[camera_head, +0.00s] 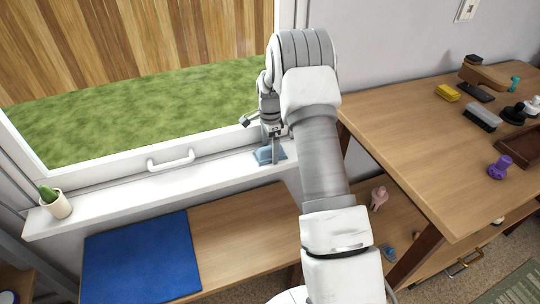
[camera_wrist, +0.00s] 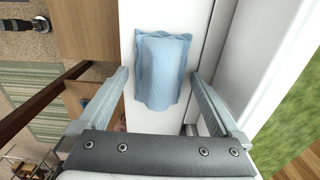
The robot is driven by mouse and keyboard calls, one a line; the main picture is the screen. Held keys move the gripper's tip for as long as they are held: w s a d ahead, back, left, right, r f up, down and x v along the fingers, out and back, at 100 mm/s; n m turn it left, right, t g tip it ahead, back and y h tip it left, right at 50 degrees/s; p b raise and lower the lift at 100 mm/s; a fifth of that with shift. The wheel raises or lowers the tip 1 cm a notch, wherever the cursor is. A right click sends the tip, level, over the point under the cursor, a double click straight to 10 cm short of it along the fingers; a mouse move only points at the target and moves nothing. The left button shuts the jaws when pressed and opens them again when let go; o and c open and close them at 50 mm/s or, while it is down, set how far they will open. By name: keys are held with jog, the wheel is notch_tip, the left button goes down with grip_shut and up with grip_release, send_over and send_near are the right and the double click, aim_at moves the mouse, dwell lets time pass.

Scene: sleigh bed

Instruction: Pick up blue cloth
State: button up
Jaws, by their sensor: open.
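The blue cloth (camera_wrist: 162,72) is a light blue, folded piece lying on the white windowsill. In the head view the cloth (camera_head: 264,155) shows only in part beside my gripper's fingers. My gripper (camera_wrist: 158,88) is open, with one finger on each side of the cloth in the wrist view. In the head view my gripper (camera_head: 273,150) points down at the sill's right end. I cannot tell whether the fingertips touch the cloth or the sill.
The windowsill (camera_head: 110,196) runs along the window, with a potted cactus (camera_head: 56,203) at its left end and a white window handle (camera_head: 171,160). Below is a bench with a blue mat (camera_head: 142,258). A wooden table (camera_head: 420,125) with several objects stands to the right.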

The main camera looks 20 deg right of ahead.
aim_at(270, 147)
jog(key=shift+r, duration=0.1)
jog(key=shift+c, duration=0.3)
jog(key=c, duration=1.1)
jog(key=shift+r, duration=0.1)
notch_tip(270, 147, up, 4)
jog(key=shift+r+p, duration=0.15)
jog(key=shift+p, duration=0.75)
jog(key=s+d+r, duration=0.2)
jog(key=s+d+r+p, duration=0.1)
jog(key=s+d+r, duration=0.1)
jog(key=s+d, duration=0.1)
jog(key=s+d+r+p, duration=0.1)
jog(key=s+d+r, duration=0.1)
jog(key=s+d, duration=0.1)
jog(key=shift+s+r, duration=0.25)
